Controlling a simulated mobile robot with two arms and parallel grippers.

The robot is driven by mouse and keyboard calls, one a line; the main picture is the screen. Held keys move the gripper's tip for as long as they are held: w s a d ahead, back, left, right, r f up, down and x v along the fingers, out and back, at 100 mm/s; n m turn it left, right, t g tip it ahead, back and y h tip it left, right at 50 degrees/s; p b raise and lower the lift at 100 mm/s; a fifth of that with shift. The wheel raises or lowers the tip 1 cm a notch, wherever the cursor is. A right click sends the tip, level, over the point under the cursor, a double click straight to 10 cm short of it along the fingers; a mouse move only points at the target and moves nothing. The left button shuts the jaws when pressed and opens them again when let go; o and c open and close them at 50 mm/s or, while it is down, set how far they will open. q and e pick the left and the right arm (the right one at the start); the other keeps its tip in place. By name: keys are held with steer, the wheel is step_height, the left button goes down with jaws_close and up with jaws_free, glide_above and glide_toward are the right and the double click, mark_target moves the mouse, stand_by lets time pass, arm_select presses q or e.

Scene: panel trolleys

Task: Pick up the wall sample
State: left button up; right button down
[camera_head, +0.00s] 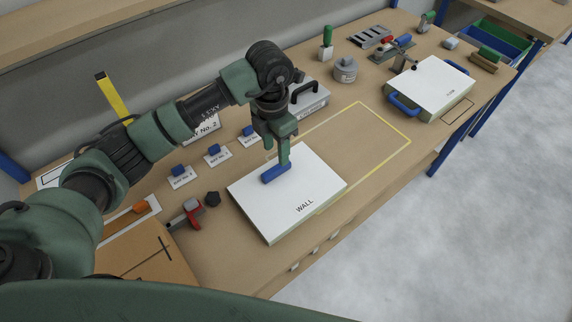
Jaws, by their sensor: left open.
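The wall sample (310,190) is a white panel marked "WALL", lying flat on the wooden bench. It has a blue handle (270,179) near its left edge, partly covered by my gripper. My left gripper (277,170) points down at this handle, and its fingers are open. I cannot tell whether the fingers touch the handle. The panel lies partly over a yellow outlined area on the bench. My right gripper is out of view.
A second white panel (432,85) with blue handles lies at the right. A grey case (310,101) with a black handle stands behind the wall sample. A red and grey clamp (186,215) lies at its left. The yellow outlined area (365,142) is mostly clear.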

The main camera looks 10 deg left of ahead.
mark_target(277, 167)
arm_select(q)
steer(key=shift+w+a+r, duration=0.15)
steer(key=shift+w+a, duration=0.05)
steer(key=shift+a, duration=0.1)
steer(key=f+p, duration=0.2)
steer(key=f, duration=0.1)
steer(key=shift+s+d, duration=0.15)
steer(key=shift+s, duration=0.25)
steer(key=f+p, duration=0.1)
steer(key=f, duration=0.3)
steer(key=shift+w+d+p, duration=0.1)
steer(key=shift+w+p, duration=0.1)
steer(key=shift+p, duration=0.15)
steer(key=shift+f, duration=0.25)
jaws_close()
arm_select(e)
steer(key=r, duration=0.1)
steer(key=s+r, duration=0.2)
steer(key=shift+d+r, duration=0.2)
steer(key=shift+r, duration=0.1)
arm_select(q)
steer(key=shift+w+r, duration=0.1)
steer(key=shift+r, duration=0.05)
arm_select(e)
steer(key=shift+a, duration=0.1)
